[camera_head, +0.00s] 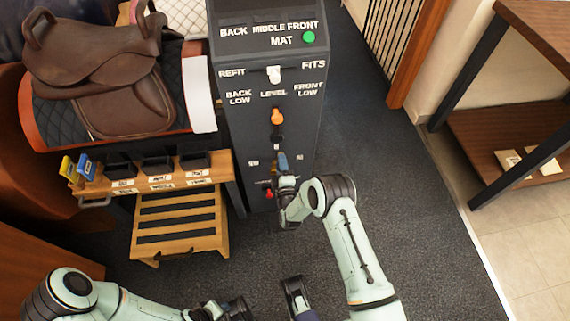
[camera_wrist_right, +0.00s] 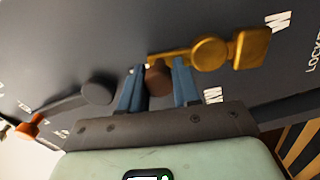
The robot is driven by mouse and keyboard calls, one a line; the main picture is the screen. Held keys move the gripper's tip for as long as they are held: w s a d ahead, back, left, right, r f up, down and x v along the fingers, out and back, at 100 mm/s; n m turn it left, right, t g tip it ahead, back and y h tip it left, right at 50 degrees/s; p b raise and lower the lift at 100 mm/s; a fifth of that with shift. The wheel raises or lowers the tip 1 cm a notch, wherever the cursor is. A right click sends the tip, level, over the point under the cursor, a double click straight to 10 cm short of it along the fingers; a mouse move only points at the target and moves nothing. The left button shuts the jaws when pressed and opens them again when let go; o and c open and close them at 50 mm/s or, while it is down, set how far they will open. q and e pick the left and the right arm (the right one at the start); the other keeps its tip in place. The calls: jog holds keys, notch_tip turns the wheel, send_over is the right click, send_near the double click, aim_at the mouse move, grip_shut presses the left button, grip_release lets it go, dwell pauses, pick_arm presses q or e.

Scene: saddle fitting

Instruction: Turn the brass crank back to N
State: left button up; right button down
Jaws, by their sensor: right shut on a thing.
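The brass crank (camera_wrist_right: 208,52) is on the dark panel in the right wrist view. It has a round hub, a square block at the right end and a thin arm reaching left to a brown knob (camera_wrist_right: 158,80). My right gripper (camera_wrist_right: 158,88) has its blue fingers on either side of that knob and is shut on it. In the head view my right gripper (camera_head: 284,168) is at the lower front of the console, and the arm hides most of the crank. My left gripper (camera_head: 232,308) is low in the head view, partly cut off.
The grey console (camera_head: 232,112) carries a white lever (camera_head: 273,74), an orange-knobbed lever (camera_head: 277,116) and a green light (camera_head: 308,36). A dark round-ended lever (camera_wrist_right: 98,90) lies left of the crank. Floor to the right is clear.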

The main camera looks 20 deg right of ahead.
pick_arm(q)
jog(key=shift+w+f, duration=0.1)
pick_arm(e)
jog(key=shift+w+a+r+n, duration=0.15)
jog(key=shift+a+n, duration=0.35)
jog(key=shift+n, duration=0.6)
jog(key=c, duration=0.8)
grip_release()
jog(key=shift+a, duration=0.1)
pick_arm(q)
jog(key=shift+g+h, duration=0.3)
jog(key=shift+g, duration=0.3)
jog(key=s+r, duration=0.1)
jog(key=s+d+r+p, duration=0.1)
jog(key=s+r+p, duration=0.1)
jog(key=s, duration=0.1)
jog(key=shift+d, duration=0.35)
pick_arm(e)
jog(key=v, duration=1.3)
jog(key=shift+a, duration=0.15)
